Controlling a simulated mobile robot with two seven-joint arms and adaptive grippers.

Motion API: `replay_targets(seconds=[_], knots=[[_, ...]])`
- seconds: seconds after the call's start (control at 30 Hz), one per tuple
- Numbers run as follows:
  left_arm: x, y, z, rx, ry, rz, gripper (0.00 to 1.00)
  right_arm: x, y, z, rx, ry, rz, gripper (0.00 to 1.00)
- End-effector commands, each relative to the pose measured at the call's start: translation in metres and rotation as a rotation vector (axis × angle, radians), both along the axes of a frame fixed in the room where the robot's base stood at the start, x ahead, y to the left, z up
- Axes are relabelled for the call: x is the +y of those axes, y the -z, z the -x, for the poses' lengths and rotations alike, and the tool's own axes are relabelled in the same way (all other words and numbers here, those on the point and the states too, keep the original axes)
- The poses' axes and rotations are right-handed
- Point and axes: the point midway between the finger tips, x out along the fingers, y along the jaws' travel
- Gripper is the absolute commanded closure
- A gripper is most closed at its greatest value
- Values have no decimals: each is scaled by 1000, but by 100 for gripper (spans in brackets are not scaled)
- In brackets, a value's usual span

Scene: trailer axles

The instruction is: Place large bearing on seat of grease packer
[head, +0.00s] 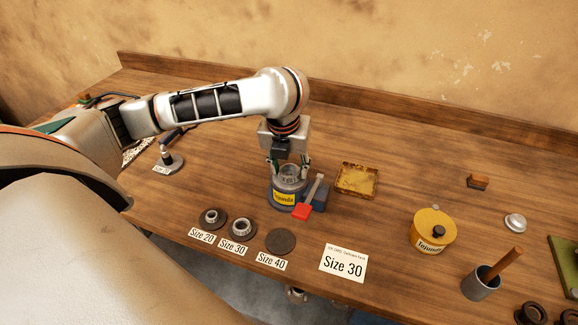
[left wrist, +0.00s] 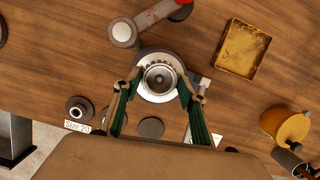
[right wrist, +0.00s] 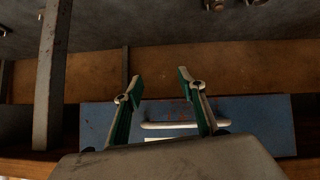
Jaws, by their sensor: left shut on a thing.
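The grease packer (head: 284,197) is a grey pot with a yellow label, upright near the bench's middle. My left gripper (head: 288,165) points down over it, shut on the large bearing (head: 290,172). In the left wrist view the bearing (left wrist: 159,79) is a metal ring between the fingertips (left wrist: 160,86), roughly centred over the packer's round top (left wrist: 150,57). I cannot tell whether it touches the seat. The Size 40 disc (head: 281,242) is bare. My right gripper (right wrist: 160,82) is open and empty, facing a blue drawer front (right wrist: 250,112).
A red-ended lever (head: 303,211) stands beside the packer. Smaller bearings sit on the Size 20 disc (head: 213,218) and Size 30 disc (head: 241,229).

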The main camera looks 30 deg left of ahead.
Motion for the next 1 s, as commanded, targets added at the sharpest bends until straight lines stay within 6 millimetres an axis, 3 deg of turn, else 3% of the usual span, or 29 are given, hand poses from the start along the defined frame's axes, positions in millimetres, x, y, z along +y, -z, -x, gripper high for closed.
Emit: replay_targets(seconds=[0.17, 0.2, 0.23, 0.67, 1.0], knots=[[0, 2, 0, -1, -1, 0, 88, 3, 0, 0, -1, 2, -5, 60], [0, 2, 0, 0, -1, 0, 51, 3, 0, 0, 0, 2, -6, 60], [0, 2, 0, 0, 0, 0, 43, 3, -1, 0, 0, 2, -6, 60], [0, -2, 0, -1, 1, -1, 42, 2, 0, 0, 0, 0, -4, 60], [-4, -49, 11, -6, 2, -2, 42, -2, 0, 0, 0, -5, 6, 60]])
